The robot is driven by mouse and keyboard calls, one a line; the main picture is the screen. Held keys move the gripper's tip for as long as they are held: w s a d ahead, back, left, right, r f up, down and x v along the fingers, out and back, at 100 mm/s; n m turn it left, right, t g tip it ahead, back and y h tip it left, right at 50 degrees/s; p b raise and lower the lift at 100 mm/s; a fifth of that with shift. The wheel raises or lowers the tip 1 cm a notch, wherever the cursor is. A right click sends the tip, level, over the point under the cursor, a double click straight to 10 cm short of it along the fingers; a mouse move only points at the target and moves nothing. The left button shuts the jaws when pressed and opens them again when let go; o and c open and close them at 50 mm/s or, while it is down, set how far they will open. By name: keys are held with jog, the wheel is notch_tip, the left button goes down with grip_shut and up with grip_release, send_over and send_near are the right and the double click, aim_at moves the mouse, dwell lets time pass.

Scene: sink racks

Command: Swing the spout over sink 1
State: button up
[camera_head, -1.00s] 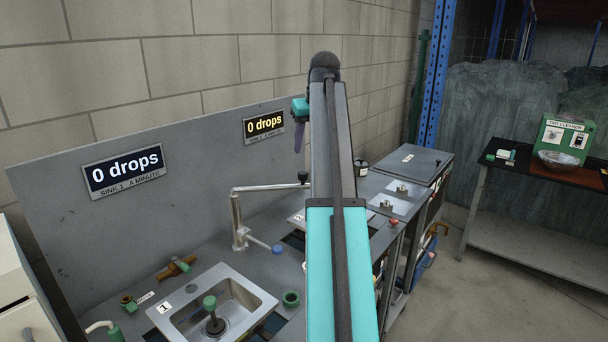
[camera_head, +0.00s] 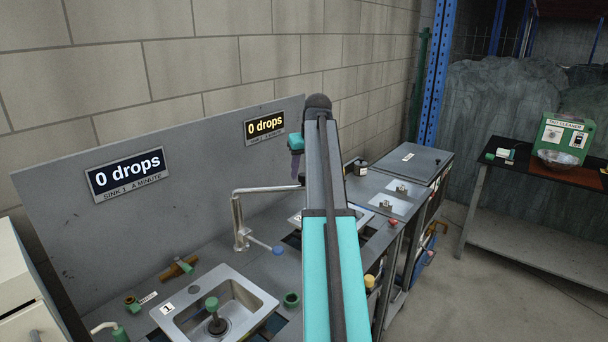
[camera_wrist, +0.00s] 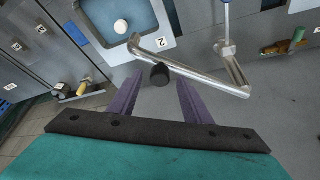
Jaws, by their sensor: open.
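The metal spout (camera_head: 262,189) rises from its base on the counter, and its arm points right toward sink 2 (camera_wrist: 103,32). In the wrist view the spout (camera_wrist: 198,76) ends at the edge of sink 2, and a black knob (camera_wrist: 160,75) stands on it near that end. Sink 1 (camera_head: 243,292) is at the front left, with nothing of the spout over it. My gripper (camera_wrist: 158,86) is open, its purple fingers to either side of the knob in the picture. Whether they touch it or are level with it, I cannot tell. In the head view, my arm hides the spout's end.
A blue-tipped lever (camera_head: 277,250) sticks out from the spout's base. A green-topped plunger (camera_head: 212,308) stands in sink 1. A brass and green fitting (camera_head: 178,268) and a green ring (camera_head: 291,299) lie nearby. The upright back panel (camera_head: 205,150) stands behind the counter.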

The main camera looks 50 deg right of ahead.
aim_at(303, 175)
jog(key=shift+p+x, duration=0.3)
jog(key=shift+x, duration=1.2)
jog(key=shift+s, duration=0.1)
grip_shut()
